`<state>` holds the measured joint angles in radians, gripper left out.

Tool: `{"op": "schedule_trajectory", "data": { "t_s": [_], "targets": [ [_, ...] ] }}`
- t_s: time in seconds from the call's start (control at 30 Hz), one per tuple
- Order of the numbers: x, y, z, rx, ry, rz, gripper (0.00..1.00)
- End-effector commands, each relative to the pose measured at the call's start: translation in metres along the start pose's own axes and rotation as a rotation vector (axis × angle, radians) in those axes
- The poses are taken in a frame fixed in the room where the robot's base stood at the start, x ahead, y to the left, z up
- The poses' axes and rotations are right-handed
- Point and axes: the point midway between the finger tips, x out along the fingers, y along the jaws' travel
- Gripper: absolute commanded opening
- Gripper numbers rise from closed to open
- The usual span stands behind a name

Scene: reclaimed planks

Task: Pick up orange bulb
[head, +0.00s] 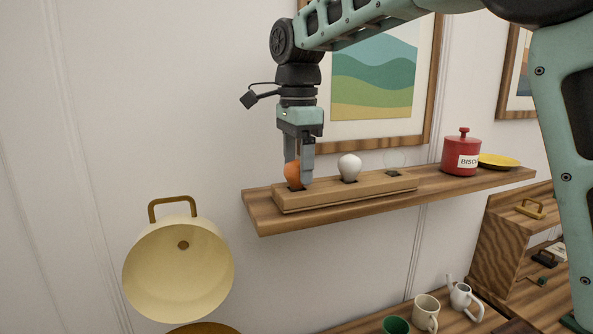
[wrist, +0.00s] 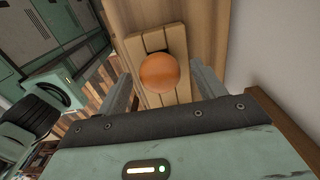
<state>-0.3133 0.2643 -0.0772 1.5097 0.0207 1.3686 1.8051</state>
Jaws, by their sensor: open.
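The orange bulb (head: 293,173) stands upright at the left end of a light wooden holder (head: 345,190) on the wall shelf. My gripper (head: 298,170) points down over it, with its fingers around the bulb's sides and hiding part of it. In the wrist view the orange bulb (wrist: 159,73) lies between the two spread fingers (wrist: 160,92), with a visible gap on each side. My gripper is open and holds nothing.
On the same holder are a white bulb (head: 349,167) and a clear bulb (head: 394,160). A red biscuit jar (head: 461,155) and a yellow dish (head: 499,161) stand farther right on the shelf (head: 263,214). A framed picture (head: 374,75) hangs close behind my gripper.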

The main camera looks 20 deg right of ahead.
Motion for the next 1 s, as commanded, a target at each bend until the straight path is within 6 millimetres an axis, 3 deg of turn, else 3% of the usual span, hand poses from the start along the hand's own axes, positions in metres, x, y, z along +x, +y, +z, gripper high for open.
{"op": "schedule_trajectory", "data": {
  "t_s": [0.17, 0.4, 0.6, 1.0],
  "targets": [
    [0.017, 0.000, 0.000, 0.000, 0.000, 0.001, 0.69],
    [0.019, 0.000, 0.000, 0.000, 0.000, 0.000, 0.69],
    [0.019, 0.000, 0.000, 0.000, 0.000, 0.000, 0.21],
    [0.014, -0.001, 0.000, 0.000, -0.001, -0.003, 0.21]
  ]
}}
